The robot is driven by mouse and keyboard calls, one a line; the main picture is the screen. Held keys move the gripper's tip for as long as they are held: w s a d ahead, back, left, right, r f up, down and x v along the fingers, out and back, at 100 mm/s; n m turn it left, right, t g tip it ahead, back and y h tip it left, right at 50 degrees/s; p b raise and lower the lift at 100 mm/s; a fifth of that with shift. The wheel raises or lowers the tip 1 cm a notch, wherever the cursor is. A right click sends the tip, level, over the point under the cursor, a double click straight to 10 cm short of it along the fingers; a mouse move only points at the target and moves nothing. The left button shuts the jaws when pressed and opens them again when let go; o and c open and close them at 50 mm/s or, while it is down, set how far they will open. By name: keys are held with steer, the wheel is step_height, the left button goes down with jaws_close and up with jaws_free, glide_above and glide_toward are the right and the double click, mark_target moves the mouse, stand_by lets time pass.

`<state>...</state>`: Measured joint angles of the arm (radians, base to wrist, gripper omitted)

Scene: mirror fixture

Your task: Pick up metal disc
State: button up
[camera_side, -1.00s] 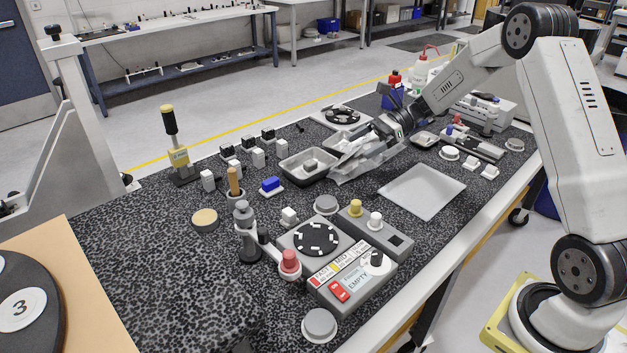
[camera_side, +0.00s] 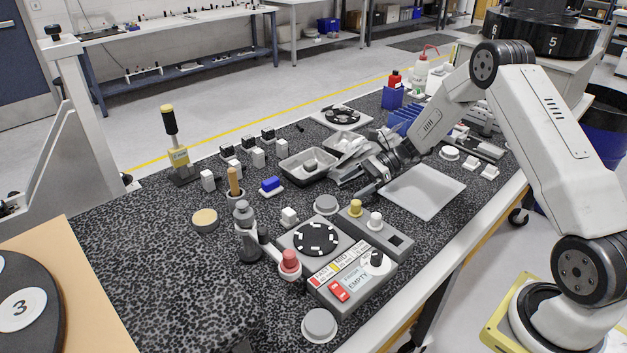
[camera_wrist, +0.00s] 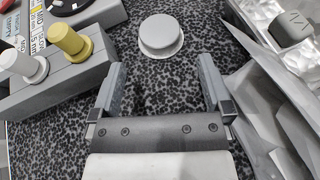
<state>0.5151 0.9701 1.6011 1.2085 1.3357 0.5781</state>
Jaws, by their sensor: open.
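A grey metal disc (camera_side: 326,204) lies on the speckled mat beside the grey control box. The wrist view shows it as a round, pale grey, stepped piece (camera_wrist: 160,37) at the top centre. My gripper (camera_side: 360,184) is just behind and to the right of it in the side view. In the wrist view my gripper (camera_wrist: 160,85) is open, with its fingers apart and only bare mat between them. The disc lies ahead of the fingertips, apart from them.
A control box (camera_side: 358,270) with yellow and white knobs stands close to the disc, on the left in the wrist view (camera_wrist: 55,80). Crumpled silvery material (camera_wrist: 270,80) is close on the right. A dark tray (camera_side: 290,165) and flat grey plate (camera_side: 435,205) are nearby.

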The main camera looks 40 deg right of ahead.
mark_target(327, 201)
steer(key=shift+w+a+f, duration=0.1)
steer(key=shift+a+f, duration=0.05)
steer(key=shift+a, duration=0.2)
steer(key=shift+a, duration=0.1)
steer(key=shift+x, duration=2.5)
steer(key=shift+f, duration=0.15)
steer(key=c, duration=1.2)
